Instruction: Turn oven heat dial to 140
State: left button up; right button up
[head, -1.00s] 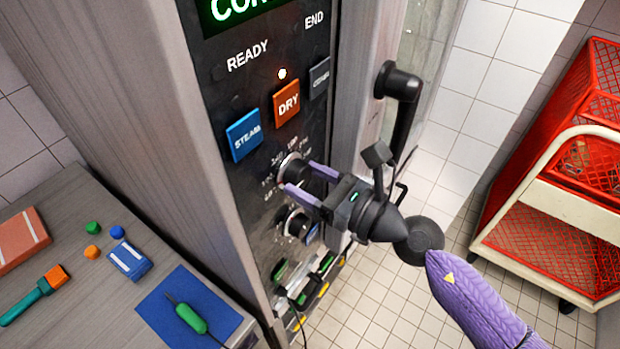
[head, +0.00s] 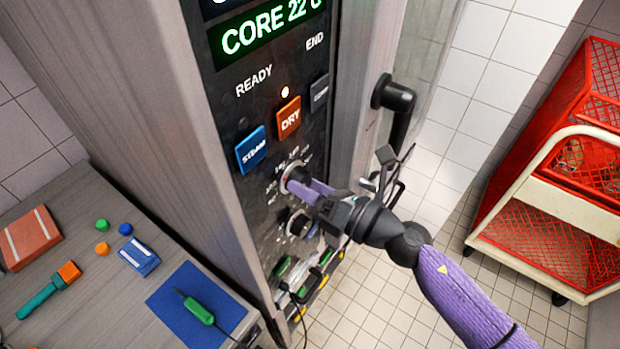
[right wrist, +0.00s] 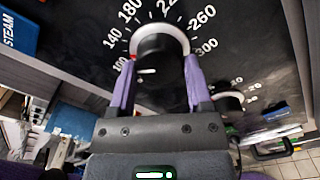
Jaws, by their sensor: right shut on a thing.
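The oven heat dial (head: 289,167) is a dark knob with a pale ring, below the blue STEAM and orange DRY buttons on the oven's black panel. In the right wrist view the dial (right wrist: 160,44) sits between my two purple fingers, with numbers from 100 to 300 around it. A small red mark shows at the ring's left edge, close to 100 and below 140. My right gripper (head: 300,184) is shut on the dial, and it also shows in the right wrist view (right wrist: 158,78). My left gripper is not in view.
A second dial (head: 298,224) is just below. A black oven handle (head: 399,110) sticks out right of the panel. A grey counter at left holds a blue mat (head: 170,305) with a green-handled probe and several small items. A red-basket cart (head: 545,215) stands at right.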

jog(key=shift+r+m+p, duration=0.1)
jog(key=shift+m+p, duration=0.85)
jog(key=shift+m, duration=1.25)
jog(key=o, duration=1.3)
jog(key=b+v, duration=0.2)
jog(key=v, duration=0.8)
